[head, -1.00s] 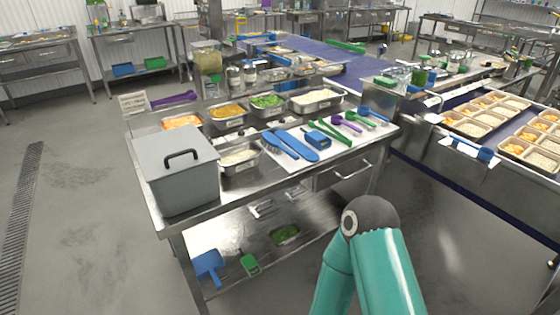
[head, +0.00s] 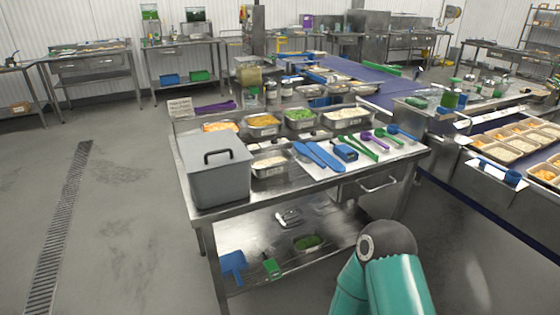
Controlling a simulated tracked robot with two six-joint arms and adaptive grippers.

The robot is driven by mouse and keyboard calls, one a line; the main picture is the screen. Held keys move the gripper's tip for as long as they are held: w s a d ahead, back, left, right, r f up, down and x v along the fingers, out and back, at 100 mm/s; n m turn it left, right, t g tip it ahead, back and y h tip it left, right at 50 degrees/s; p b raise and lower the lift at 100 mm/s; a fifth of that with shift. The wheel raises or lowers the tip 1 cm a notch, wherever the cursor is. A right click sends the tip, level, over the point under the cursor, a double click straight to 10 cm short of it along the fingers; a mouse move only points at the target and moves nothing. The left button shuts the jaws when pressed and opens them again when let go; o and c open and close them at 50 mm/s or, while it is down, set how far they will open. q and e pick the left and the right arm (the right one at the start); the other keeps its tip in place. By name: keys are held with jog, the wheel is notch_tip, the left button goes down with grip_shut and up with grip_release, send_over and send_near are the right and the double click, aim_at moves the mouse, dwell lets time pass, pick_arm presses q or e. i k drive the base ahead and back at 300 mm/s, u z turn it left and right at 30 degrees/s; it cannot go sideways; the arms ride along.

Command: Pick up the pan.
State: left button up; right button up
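Several steel pans of food stand on the steel worktable (head: 290,195); I cannot tell which one the task means. A small pan of rice (head: 268,166) is at the front beside the grey lidded box. Behind it, in a row, are a pan of orange food (head: 221,127), a pan of yellow-orange food (head: 263,122), a pan of green food (head: 299,116) and a wide pan of white food (head: 347,115). Neither of my grippers is in view. Only a teal link of my arm shows at the bottom right, in front of the table.
The grey box (head: 218,180) with a black handle stands at the table's left end. Blue spatulas (head: 318,155), a blue block (head: 345,152), green tongs (head: 358,146) and scoops lie to the right. A lower shelf holds a blue dustpan (head: 233,264). Open floor lies left.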

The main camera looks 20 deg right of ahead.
aim_at(268, 163)
jog(key=u, duration=0.05)
jog(key=i, duration=0.9)
jog(key=z, duration=0.2)
jog(key=k, duration=0.9)
jog(key=u, duration=0.15)
jog(key=i, duration=0.8)
